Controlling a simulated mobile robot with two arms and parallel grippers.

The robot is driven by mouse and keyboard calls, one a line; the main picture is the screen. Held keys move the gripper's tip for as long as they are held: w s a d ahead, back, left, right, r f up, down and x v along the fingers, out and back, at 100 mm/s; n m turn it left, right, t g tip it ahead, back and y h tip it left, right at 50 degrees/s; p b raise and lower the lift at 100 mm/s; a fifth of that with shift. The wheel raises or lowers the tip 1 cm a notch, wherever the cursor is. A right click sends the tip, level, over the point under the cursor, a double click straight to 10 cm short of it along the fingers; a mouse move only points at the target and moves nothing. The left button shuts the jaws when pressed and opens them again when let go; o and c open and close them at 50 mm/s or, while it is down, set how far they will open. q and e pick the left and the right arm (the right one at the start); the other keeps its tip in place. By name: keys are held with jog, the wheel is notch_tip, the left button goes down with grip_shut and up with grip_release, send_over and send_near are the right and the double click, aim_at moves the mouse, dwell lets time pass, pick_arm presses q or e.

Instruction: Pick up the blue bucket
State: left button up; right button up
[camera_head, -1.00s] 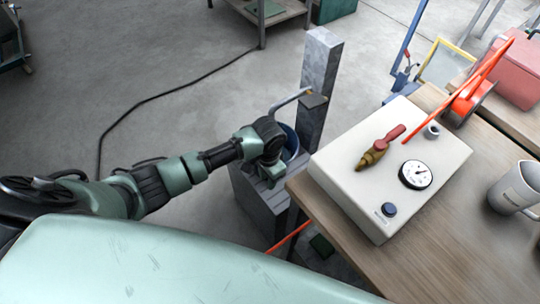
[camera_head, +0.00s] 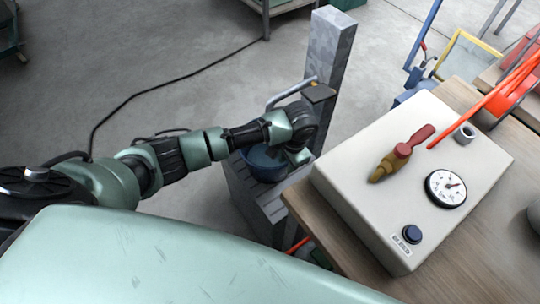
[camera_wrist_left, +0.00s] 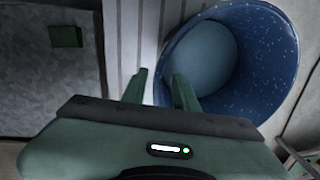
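The blue bucket (camera_head: 262,166) stands on a grey slatted stand beside a metal post. Its rim and speckled inside show at the right of the left wrist view (camera_wrist_left: 268,55). My left gripper (camera_head: 297,156) is at the bucket's right side in the head view, partly covering it. The right finger overlaps the bucket's opening and the left finger is outside the rim. I cannot tell whether either touches it. My right gripper is not in view.
The metal post (camera_head: 330,60) with a bent pipe rises just behind the bucket. A white box (camera_head: 345,185) with a valve and gauge sits on the wooden table (camera_head: 450,255) to the right. A black cable (camera_head: 180,78) lies on the open floor at left.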

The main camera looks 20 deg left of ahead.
aim_at(284, 172)
pick_arm(q)
jog(key=f, duration=0.3)
jog(key=a+f, duration=0.1)
jog(key=f, duration=0.1)
jog(key=shift+w+f, duration=0.15)
jog(key=shift+f, duration=0.05)
jog(key=shift+c, duration=0.3)
grip_shut()
dwell(0.9)
jog(key=shift+w+r, duration=0.15)
